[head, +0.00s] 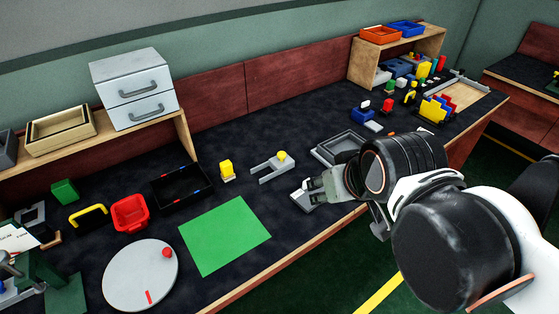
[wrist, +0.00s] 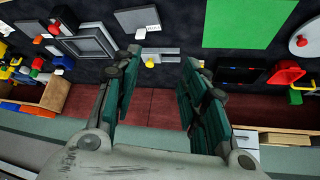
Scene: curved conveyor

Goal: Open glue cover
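No part is clearly marked as a glue cover, so I cannot tell which thing it is. A flat grey plate (wrist: 137,19) with a small white piece at its edge lies on the dark table; in the head view it is partly hidden by my gripper (head: 312,190). A grey square-framed tray (head: 340,147) lies just behind it and also shows in the wrist view (wrist: 90,44). A grey forked holder with a yellow knob (head: 281,156) lies to the left. In the wrist view my gripper (wrist: 160,58) is open, its fingers wide apart with nothing held between them.
A green sheet (head: 225,235), a yellow block (head: 227,171), a black tray (head: 181,186), a red bin (head: 130,212) and a round white disc (head: 140,275) lie to the left. Several small coloured parts crowd the right. A wooden shelf (head: 445,42) stands at back right.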

